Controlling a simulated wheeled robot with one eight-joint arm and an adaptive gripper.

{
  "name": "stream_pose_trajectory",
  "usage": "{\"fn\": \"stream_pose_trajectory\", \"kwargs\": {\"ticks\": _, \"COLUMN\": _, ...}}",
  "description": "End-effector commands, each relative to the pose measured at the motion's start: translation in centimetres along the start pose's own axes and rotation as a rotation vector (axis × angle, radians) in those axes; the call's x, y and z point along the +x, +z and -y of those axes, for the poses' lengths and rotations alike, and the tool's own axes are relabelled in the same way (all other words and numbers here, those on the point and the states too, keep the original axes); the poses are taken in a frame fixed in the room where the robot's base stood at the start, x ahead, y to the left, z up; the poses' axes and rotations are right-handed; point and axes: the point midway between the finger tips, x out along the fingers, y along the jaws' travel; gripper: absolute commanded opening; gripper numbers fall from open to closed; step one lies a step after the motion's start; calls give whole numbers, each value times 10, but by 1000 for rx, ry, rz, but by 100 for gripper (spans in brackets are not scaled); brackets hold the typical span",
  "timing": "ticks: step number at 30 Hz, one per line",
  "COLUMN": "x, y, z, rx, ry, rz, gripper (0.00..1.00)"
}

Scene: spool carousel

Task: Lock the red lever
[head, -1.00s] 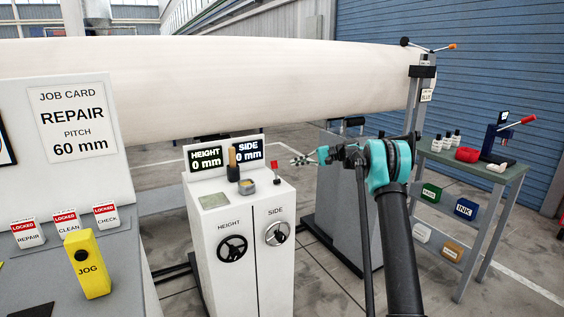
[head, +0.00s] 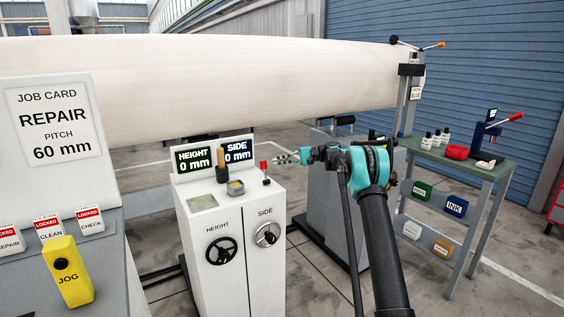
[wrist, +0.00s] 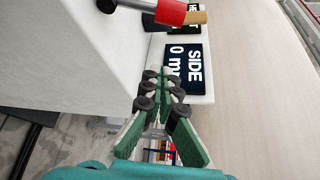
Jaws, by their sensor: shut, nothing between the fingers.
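A small upright lever with a red grip (head: 264,165) stands on the right part of the white cabinet's top. Its red grip (wrist: 171,12) and grey rod also show at the top edge of the wrist view, partly cut off. My gripper (head: 276,160) is shut and empty. It points left, just right of the red grip, with a small gap in the head view. In the wrist view my fingertips (wrist: 162,74) meet below the grip, over the cabinet's edge. A second red-handled lever (head: 509,119) belongs to a device on the green bench.
The white cabinet (head: 232,212) carries HEIGHT and SIDE displays (head: 237,151), both at 0 mm, a wooden-handled tool (head: 221,158) and two handwheels. A large pale roll (head: 230,85) spans behind. The yellow JOG box (head: 66,275) is at left. Floor is open before the green bench.

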Motion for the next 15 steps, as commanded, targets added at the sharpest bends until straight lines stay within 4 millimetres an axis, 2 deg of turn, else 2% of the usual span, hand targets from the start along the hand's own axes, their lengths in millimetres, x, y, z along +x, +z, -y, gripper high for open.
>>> {"fn": "stream_pose_trajectory", "kwargs": {"ticks": 1, "x": 12, "y": 1, "z": 0, "rx": 0, "ry": 1, "rz": 3, "gripper": 0}}
{"fn": "stream_pose_trajectory", "kwargs": {"ticks": 9, "x": 65, "y": 1, "z": 0, "rx": 0, "ry": 1, "rz": 3, "gripper": 0}}
{"fn": "stream_pose_trajectory", "kwargs": {"ticks": 15, "x": 54, "y": 23, "z": 0, "rx": 1, "ry": 0, "rz": -1, "gripper": 0}}
